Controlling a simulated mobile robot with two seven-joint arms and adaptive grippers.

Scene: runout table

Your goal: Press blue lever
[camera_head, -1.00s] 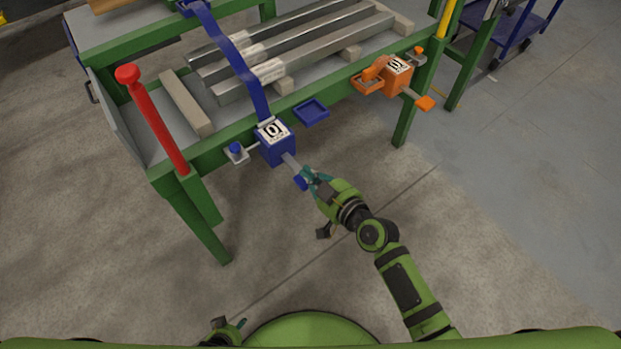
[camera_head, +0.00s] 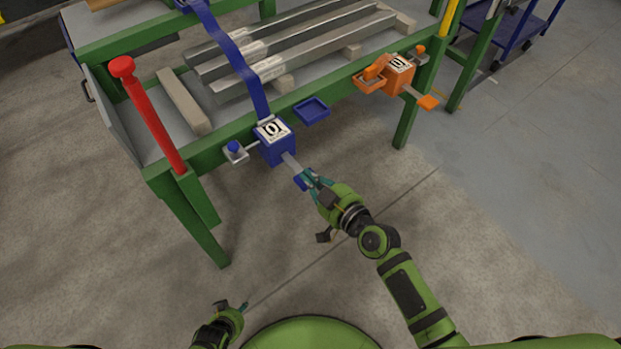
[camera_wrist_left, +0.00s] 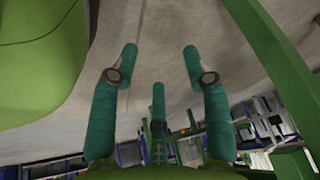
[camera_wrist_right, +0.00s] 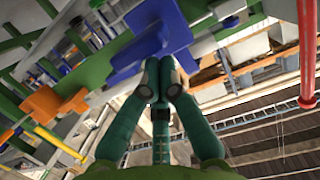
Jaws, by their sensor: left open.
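The blue lever is a metal bar with a blue end pad (camera_head: 300,181), slanting down and out from the blue box (camera_head: 275,145) on the table's front rail. My right gripper (camera_head: 310,181) is at that end pad, and its fingers partly cover it. In the right wrist view its fingertips (camera_wrist_right: 163,77) are drawn together, with blue parts (camera_wrist_right: 150,38) just beyond them. Whether they touch the pad or have part of it between them cannot be told. My left gripper (camera_head: 238,307) is open and empty, low near my base; its spread fingers (camera_wrist_left: 160,58) show in the left wrist view.
A blue arm (camera_head: 232,55) rises from the box over metal bars (camera_head: 300,50). A blue knob (camera_head: 234,147), blue tray (camera_head: 312,110), red post (camera_head: 145,115) and orange box with lever (camera_head: 398,74) are along the table front. The floor before it is clear.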

